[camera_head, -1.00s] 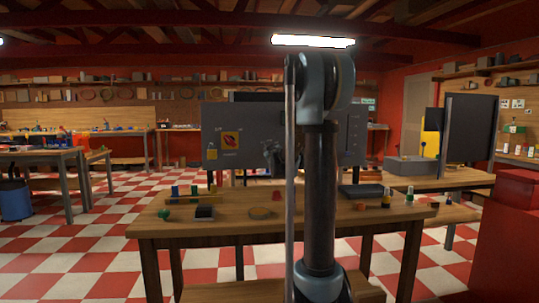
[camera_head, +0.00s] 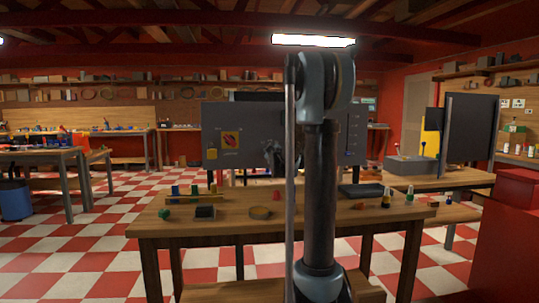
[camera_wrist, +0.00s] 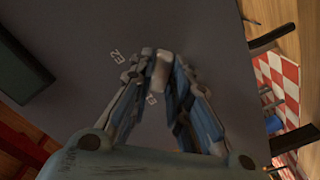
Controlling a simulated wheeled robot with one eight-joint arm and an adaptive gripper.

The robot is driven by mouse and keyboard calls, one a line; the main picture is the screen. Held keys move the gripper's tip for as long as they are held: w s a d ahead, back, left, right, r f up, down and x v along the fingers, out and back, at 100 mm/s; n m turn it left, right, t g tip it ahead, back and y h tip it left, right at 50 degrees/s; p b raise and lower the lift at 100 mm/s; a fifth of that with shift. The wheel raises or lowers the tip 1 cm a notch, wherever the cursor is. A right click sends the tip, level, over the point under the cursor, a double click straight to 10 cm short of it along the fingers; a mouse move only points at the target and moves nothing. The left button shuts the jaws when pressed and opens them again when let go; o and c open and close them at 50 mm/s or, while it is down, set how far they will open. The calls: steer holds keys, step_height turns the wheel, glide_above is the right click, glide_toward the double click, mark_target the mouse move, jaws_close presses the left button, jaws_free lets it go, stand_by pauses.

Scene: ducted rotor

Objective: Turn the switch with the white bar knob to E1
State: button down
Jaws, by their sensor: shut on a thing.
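The white bar knob (camera_wrist: 160,70) shows in the wrist view between the tips of my gripper (camera_wrist: 160,62), which is shut on it. The knob sits on a dark grey panel (camera_wrist: 205,30). A label reading E2 (camera_wrist: 116,56) lies to the left of the knob. A second small label (camera_wrist: 152,99) shows below the knob between the fingers, too small to read surely. In the head view the grey panel (camera_head: 222,118) stands behind the table, and my arm hides the knob.
A red cabinet (camera_head: 500,245) is at the right.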

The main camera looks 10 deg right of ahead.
steer(key=c, duration=1.6)
jaws_free()
steer(key=shift+d, duration=0.4)
steer(key=shift+o, duration=0.4)
steer(key=shift+a, duration=0.15)
steer(key=shift+a, duration=0.1)
